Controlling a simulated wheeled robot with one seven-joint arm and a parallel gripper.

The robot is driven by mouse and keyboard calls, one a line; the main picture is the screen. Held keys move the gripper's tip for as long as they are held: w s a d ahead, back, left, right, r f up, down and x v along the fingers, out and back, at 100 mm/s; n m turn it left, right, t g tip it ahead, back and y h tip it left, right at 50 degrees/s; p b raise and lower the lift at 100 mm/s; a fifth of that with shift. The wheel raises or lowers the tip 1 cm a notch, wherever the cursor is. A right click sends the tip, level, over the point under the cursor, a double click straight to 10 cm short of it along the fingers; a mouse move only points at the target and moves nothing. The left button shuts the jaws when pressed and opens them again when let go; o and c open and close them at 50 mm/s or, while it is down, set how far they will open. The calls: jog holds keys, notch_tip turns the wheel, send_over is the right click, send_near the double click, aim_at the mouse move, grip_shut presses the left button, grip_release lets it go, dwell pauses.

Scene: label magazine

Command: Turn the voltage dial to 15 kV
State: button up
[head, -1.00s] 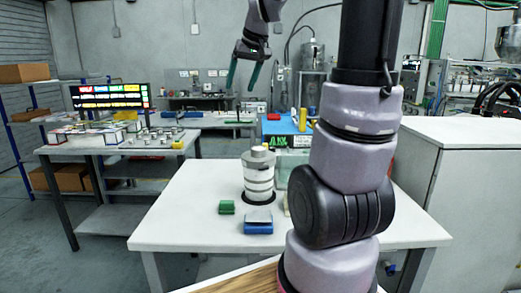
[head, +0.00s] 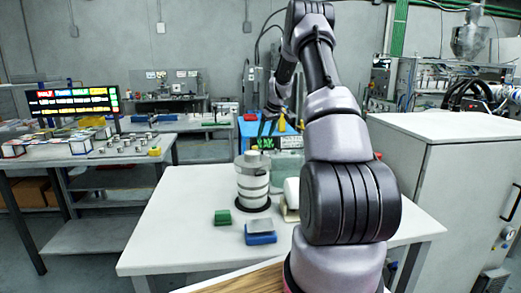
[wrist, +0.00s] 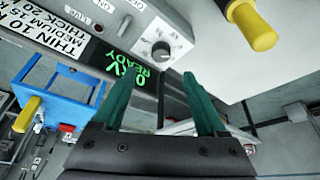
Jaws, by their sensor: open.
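The voltage dial (wrist: 161,50) is a dark round knob on a pale plate with scale marks in the wrist view; its exact setting is too small to read. In the head view the same display (head: 265,143) shows small on the blue-topped unit (head: 248,129) at the table's back, where my gripper hangs, partly hidden.
A yellow-ended post (wrist: 262,36) sticks out right of the dial. A thickness label (wrist: 68,25) is at left. On the white table (head: 175,235) stand a white ringed cylinder (head: 252,182), a green block (head: 222,217) and a blue block (head: 260,238). A grey cabinet (head: 450,150) is at right.

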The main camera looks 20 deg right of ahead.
jog(key=x, duration=0.9)
jog(key=shift+s, duration=0.1)
jog(key=shift+r, duration=0.1)
grip_shut()
